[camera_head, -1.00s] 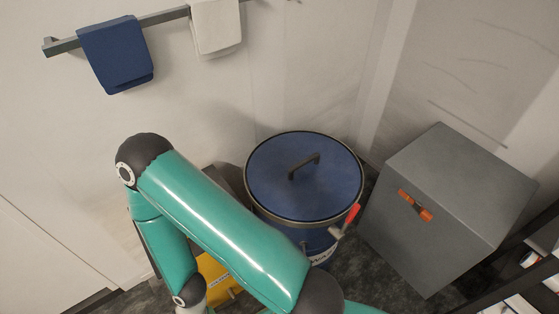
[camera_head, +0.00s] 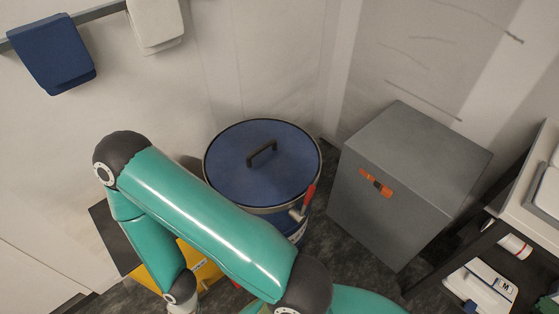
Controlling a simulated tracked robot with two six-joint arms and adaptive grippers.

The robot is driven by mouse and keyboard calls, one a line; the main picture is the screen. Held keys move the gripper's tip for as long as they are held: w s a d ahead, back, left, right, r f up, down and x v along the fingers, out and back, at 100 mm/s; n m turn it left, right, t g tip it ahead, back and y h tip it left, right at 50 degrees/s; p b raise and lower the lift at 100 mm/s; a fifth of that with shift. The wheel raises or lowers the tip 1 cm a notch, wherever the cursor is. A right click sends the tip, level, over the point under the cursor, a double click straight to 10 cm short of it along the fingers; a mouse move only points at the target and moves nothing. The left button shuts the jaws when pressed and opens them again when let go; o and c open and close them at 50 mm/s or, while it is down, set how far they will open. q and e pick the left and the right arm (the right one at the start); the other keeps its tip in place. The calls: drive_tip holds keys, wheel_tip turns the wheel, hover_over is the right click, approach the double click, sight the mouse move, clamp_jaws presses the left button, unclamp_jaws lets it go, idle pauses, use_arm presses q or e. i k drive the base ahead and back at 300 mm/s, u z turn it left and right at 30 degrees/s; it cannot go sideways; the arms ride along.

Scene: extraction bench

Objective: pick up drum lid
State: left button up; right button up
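The drum lid (camera_head: 225,165) is a round blue disc with a dark bar handle (camera_head: 262,152) on top. It sits on the blue drum (camera_head: 289,226), inside a pale rim. A red-handled lever (camera_head: 308,199) is at the drum's right front side. My teal arm crosses in front of the drum's lower left and hides part of it. No gripper fingers show in this view, so neither gripper is seen at the lid.
A grey cabinet (camera_head: 405,200) with an orange latch (camera_head: 376,183) stands right of the drum. A yellow object (camera_head: 204,268) is partly behind my arm. A shelf rack (camera_head: 440,268) stands at the right. Blue (camera_head: 52,55) and white (camera_head: 156,24) towels hang on a wall rail.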

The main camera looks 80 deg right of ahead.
sight(257, 163)
drive_tip(key=z, duration=0.05)
drive_tip(key=k, duration=1.4)
drive_tip(key=z, duration=0.85)
drive_tip(key=i, duration=0.55)
